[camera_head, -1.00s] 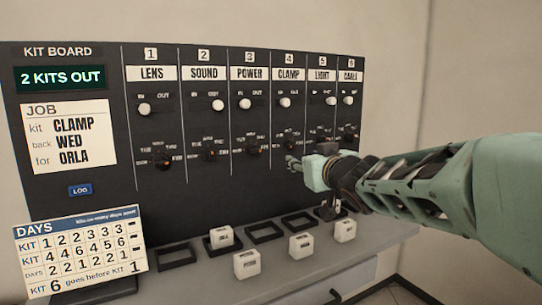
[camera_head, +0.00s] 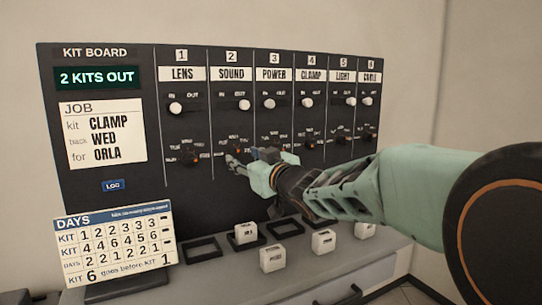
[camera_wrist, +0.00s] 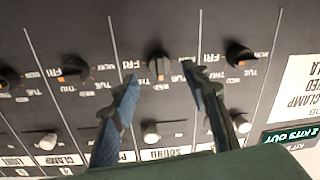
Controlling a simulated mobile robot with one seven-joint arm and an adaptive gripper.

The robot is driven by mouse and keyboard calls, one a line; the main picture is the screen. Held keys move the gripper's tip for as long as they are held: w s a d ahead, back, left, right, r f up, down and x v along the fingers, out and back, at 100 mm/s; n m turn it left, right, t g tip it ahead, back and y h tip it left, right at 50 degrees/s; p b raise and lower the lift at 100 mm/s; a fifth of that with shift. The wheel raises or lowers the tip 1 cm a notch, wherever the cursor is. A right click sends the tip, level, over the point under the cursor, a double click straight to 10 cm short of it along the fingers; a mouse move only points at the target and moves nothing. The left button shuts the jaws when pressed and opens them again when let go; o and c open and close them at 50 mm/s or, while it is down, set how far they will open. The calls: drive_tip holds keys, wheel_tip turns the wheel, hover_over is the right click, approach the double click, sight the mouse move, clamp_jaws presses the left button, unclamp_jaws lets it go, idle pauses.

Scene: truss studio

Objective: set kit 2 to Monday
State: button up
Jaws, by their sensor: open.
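Kit 2, SOUND (camera_head: 231,74), is the second column of the dark kit board. Its white slider knob (camera_head: 244,104) sits at the OUT side. Its black day dial shows in the wrist view (camera_wrist: 158,66), upside down, with day labels around it; its setting is not clearly readable. My gripper (camera_head: 246,160) is in front of the SOUND dial, which it partly covers in the head view. In the wrist view my gripper (camera_wrist: 159,76) is open, one fingertip on each side of the dial; contact cannot be told.
Neighbouring dials, LENS (camera_head: 190,155) and POWER (camera_wrist: 75,67), flank it. A job card (camera_head: 104,136) reads CLAMP, WED, ORLA. A days card (camera_head: 115,245) stands lower left. White blocks (camera_head: 272,257) and black frames (camera_head: 202,249) occupy the shelf below.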

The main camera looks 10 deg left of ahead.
sight(239, 154)
drive_tip(key=shift+x, duration=1.75)
drive_tip(key=shift+c, duration=0.4)
clamp_jaws()
